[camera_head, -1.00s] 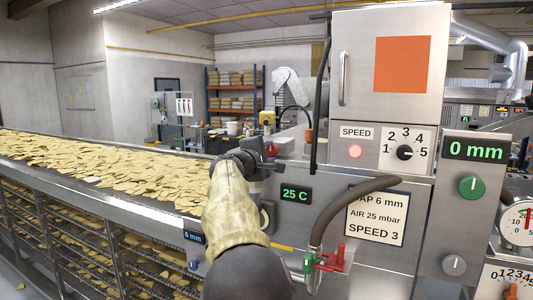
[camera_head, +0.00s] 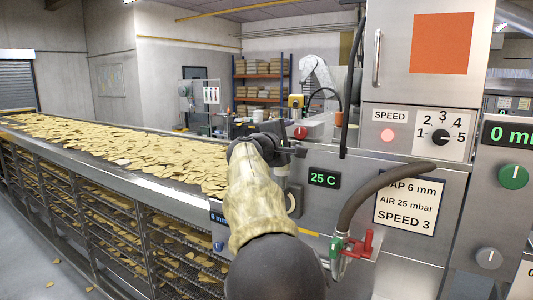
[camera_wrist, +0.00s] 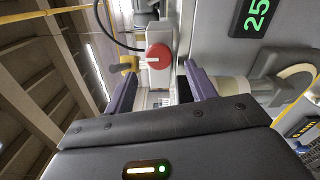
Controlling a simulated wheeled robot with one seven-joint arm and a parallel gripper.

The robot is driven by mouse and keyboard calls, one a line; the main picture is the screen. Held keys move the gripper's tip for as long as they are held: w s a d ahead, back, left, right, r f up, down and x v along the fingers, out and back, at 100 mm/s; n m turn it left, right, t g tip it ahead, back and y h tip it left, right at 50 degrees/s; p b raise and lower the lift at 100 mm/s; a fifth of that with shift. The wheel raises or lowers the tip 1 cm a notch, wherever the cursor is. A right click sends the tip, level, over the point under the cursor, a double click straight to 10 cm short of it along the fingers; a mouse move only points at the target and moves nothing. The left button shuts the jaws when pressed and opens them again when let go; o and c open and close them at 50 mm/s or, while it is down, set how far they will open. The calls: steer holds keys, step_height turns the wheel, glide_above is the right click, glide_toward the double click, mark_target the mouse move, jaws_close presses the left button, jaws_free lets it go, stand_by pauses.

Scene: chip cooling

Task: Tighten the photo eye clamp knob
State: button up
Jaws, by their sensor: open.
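A round red knob (camera_wrist: 159,56) with a pale bar across it faces me in the wrist view. It also shows in the head view (camera_head: 300,132), just beyond the gripper end of my arm. It looks like the clamp knob, but no label on it can be read. My gripper (camera_wrist: 161,73) is open and empty. The knob appears ahead of the gap between the two fingers, apart from them. In the head view my gripper (camera_head: 287,148) is small and dark, in front of the grey machine panel. The photo eye itself cannot be made out clearly.
A conveyor (camera_head: 165,186) full of chips runs along the left. The grey machine panel with a 25 C display (camera_head: 324,179) is close at right. A dark hose (camera_head: 380,188) and red-green valve fittings (camera_head: 352,245) stick out near my arm. Shelves (camera_head: 262,92) stand behind.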

steer(key=b+v, duration=0.5)
steer(key=v, duration=0.9)
steer(key=shift+b, duration=0.35)
steer(key=shift+r, duration=0.15)
steer(key=s+d+f+m+g+y, duration=0.1)
steer(key=d+f+m+g+y, duration=0.3)
steer(key=f, duration=1)
steer(key=s+d+f+n+g+y, duration=0.1)
steer(key=s+d+f+g, duration=0.15)
steer(key=d+f, duration=0.75)
steer(key=s+a+f+m+g+y, duration=0.1)
steer(key=s+f+m, duration=0.4)
steer(key=s+f, duration=0.6)
steer(key=s+a+f+m+g+y, duration=0.2)
steer(key=s+f+m+g+y, duration=0.2)
steer(key=s+f, duration=0.7)
step_height(320, 180, down, 3)
steer(key=shift+s+r+m+y, duration=0.25)
steer(key=shift+m+y, duration=0.05)
steer(key=shift+m, duration=0.3)
